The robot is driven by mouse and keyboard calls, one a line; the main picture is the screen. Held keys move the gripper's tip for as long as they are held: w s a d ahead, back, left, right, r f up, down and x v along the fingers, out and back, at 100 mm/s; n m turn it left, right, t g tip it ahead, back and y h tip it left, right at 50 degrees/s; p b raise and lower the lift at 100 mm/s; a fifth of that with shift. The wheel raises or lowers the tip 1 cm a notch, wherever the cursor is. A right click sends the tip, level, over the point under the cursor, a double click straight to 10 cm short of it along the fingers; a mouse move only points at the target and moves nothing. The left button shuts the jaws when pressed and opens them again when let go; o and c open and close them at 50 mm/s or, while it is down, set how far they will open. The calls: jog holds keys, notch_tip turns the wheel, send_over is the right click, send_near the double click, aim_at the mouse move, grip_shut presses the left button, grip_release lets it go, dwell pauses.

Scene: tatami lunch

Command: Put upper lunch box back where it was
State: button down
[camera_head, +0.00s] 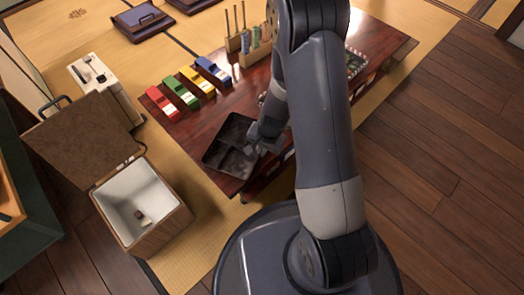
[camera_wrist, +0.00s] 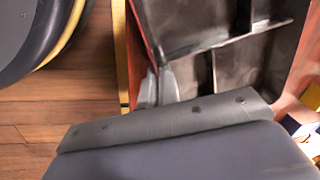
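A black compartmented lunch box (camera_head: 222,153) with a thin reddish rim is at the near left end of the low reddish-brown table (camera_head: 190,122). Its inside with grey dividers fills the upper right of the wrist view (camera_wrist: 190,22). I see no food in the visible compartments. I cannot tell whether another box lies under it. My gripper (camera_head: 252,148) is at the box's right side in the head view. In the wrist view my gripper's fingers (camera_wrist: 159,86) are close together, one on each side of the box's thin wall. The arm hides part of the table.
Red, green, yellow and blue items (camera_head: 188,88) lie in a row behind the box. Wooden holders with upright sticks (camera_head: 245,40) stand farther back. An open box with a white interior (camera_head: 140,205) and a white appliance (camera_head: 105,88) stand left of the table. Wooden floor (camera_head: 440,150) is clear at right.

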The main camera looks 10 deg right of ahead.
jog(key=shift+r, duration=0.1)
jog(key=c, duration=1.7)
grip_release()
jog(key=r+p, duration=0.2)
jog(key=r, duration=0.2)
jog(key=d+r+p, duration=0.1)
jog(key=r, duration=0.3)
jog(key=s+r+p, duration=0.1)
jog(key=r+p, duration=0.1)
jog(key=r, duration=0.2)
jog(key=shift+s+d+p, duration=0.1)
jog(key=shift+d+p, duration=0.2)
jog(key=shift+d, duration=0.05)
jog(key=shift+f, duration=0.1)
